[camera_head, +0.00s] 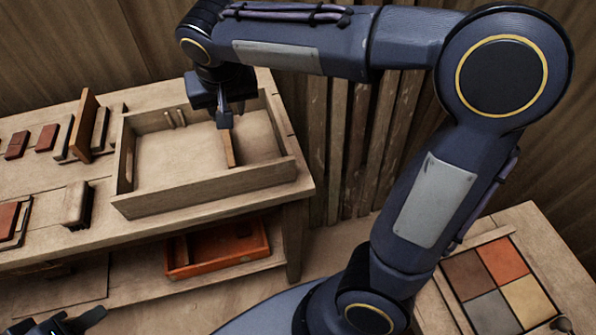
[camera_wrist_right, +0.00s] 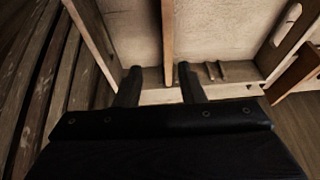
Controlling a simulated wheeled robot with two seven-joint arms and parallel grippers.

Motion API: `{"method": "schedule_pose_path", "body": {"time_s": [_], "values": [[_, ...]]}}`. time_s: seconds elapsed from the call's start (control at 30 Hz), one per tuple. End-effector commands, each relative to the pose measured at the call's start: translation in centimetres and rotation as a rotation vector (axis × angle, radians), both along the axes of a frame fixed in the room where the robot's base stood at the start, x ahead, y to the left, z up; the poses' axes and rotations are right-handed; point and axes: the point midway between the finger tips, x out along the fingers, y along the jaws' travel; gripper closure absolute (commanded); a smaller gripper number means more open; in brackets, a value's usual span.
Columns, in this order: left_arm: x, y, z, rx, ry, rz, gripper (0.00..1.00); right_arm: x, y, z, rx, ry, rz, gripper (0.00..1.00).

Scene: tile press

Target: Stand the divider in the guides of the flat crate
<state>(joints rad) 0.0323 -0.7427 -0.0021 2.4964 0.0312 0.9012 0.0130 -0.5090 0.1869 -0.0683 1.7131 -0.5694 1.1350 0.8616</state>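The flat crate (camera_head: 205,192) sits on the workbench, a pale wooden tray with low walls. A thin brown board, apparently the divider (camera_head: 229,150), is on edge in it, right of the middle; it also shows in the right wrist view (camera_wrist_right: 168,35). A pair of small guide pegs (camera_wrist_right: 215,71) on one wall stands apart from this board. My right gripper (camera_head: 231,112) is over the crate, its fingers open, one on each side of the board's end; contact cannot be told. The board's lower edge is hidden. My left gripper (camera_head: 60,322) is mostly cut off at the bottom left.
Left of the crate, a brown board (camera_head: 84,125) stands upright among several tiles. A dark-edged block (camera_head: 76,205) lies in front. An orange tray (camera_head: 218,250) is on the shelf below. A side table (camera_head: 565,262) at right holds coloured tiles.

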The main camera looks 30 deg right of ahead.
Motion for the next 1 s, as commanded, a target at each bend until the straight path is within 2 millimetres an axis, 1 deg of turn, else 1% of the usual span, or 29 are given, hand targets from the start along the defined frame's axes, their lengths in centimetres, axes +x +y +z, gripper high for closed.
{"method": "schedule_pose_path", "body": {"time_s": [0.03, 0.07, 0.1, 0.17, 0.2, 0.23, 0.3, 0.4, 0.5, 0.6, 0.7, 0.83, 1.0], "values": [[0.0, 0.0, 0.0, 0.0, 0.0, 0.0, 0.64, -1.3, -1.4, 0.0, 0.027, 0.007, 0.002, 0.64], [0.0, 0.0, 0.0, 0.0, 0.0, 0.0, 0.64, -2.2, -2.2, -0.2, 0.044, 0.013, 0.011, 0.64], [0.0, 0.0, 0.0, 0.0, 0.0, 0.0, 0.64, -3.6, -3.2, -0.4, 0.071, 0.02, 0.023, 0.64], [0.0, 0.0, 0.0, 0.0, 0.0, 0.0, 0.64, -6.0, -4.6, -0.9, 0.116, 0.026, 0.046, 0.64], [0.0, 0.0, 0.0, 0.0, 0.0, 0.0, 0.64, -7.7, -5.3, -1.2, 0.146, 0.025, 0.061, 0.64], [0.0, 0.0, 0.0, 0.0, 0.0, 0.0, 0.64, -9.0, -5.8, -1.5, 0.167, 0.023, 0.073, 0.64], [0.0, 0.0, 0.0, 0.0, 0.0, 0.0, 0.64, -11.8, -6.5, -2.3, 0.215, 0.007, 0.098, 0.64], [0.0, 0.0, 0.0, 0.0, 0.0, 0.0, 0.64, -15.5, -7.0, -3.5, 0.272, -0.028, 0.127, 0.64], [0.0, 0.0, 0.0, 0.0, 0.0, 0.0, 0.64, -18.5, -6.8, -4.7, 0.31, -0.073, 0.149, 0.64], [0.0, 0.0, 0.0, 0.0, 0.0, 0.0, 0.64, -20.5, -6.3, -5.8, 0.331, -0.113, 0.165, 0.64], [0.0, 0.0, 0.0, 0.0, 0.0, 0.0, 0.64, -21.5, -6.0, -6.5, 0.339, -0.141, 0.175, 0.64], [0.0, 0.0, 0.0, 0.0, 0.0, 0.0, 0.64, -22.1, -5.7, -6.9, 0.343, -0.156, 0.182, 0.64], [0.0, 0.0, 0.0, 0.0, 0.0, 0.0, 0.64, -22.1, -5.7, -6.9, 0.344, -0.156, 0.183, 0.64]]}}
